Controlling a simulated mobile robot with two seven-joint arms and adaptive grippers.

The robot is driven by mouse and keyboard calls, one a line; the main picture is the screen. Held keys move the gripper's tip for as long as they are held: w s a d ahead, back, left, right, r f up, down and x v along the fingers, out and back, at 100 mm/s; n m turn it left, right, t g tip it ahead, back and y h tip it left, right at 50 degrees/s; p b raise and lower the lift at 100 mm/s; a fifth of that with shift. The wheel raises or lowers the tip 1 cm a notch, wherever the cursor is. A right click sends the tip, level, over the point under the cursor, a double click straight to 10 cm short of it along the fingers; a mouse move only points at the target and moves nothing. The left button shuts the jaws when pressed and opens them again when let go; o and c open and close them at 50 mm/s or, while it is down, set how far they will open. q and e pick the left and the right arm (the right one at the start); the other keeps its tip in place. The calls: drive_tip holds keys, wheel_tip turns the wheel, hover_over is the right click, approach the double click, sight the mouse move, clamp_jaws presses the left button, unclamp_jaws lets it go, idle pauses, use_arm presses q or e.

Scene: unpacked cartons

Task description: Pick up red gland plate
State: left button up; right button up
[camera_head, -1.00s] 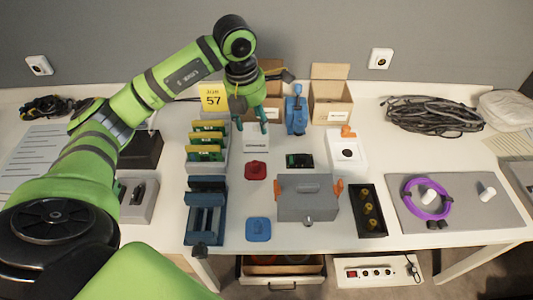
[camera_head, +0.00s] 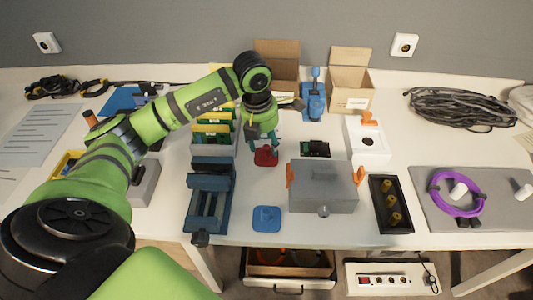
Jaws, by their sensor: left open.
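The red gland plate (camera_head: 266,157) lies on the white table, left of the grey enclosure box. My left gripper (camera_head: 265,146) points down right at the plate's far side, its teal fingers spread apart. The fingers overlap the plate's far edge in the picture; whether they touch it I cannot tell. A blue plate (camera_head: 267,218) of similar shape lies nearer the front edge. My right gripper is not in view.
The grey box (camera_head: 323,188) with orange clips stands close on the right. A blue vise-like fixture (camera_head: 209,200) and a rack of green boards (camera_head: 213,128) stand on the left. Two open cartons stand behind. A black tray (camera_head: 390,204) lies farther right.

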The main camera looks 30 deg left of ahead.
use_arm(q)
drive_tip(key=shift+f, duration=0.7)
drive_tip(key=shift+w+f, duration=0.15)
drive_tip(key=shift+f, duration=0.3)
clamp_jaws()
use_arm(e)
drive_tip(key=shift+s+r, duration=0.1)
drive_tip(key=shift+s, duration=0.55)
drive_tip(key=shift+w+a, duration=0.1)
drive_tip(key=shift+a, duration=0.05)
use_arm(q)
drive_tip(key=shift+r, duration=0.1)
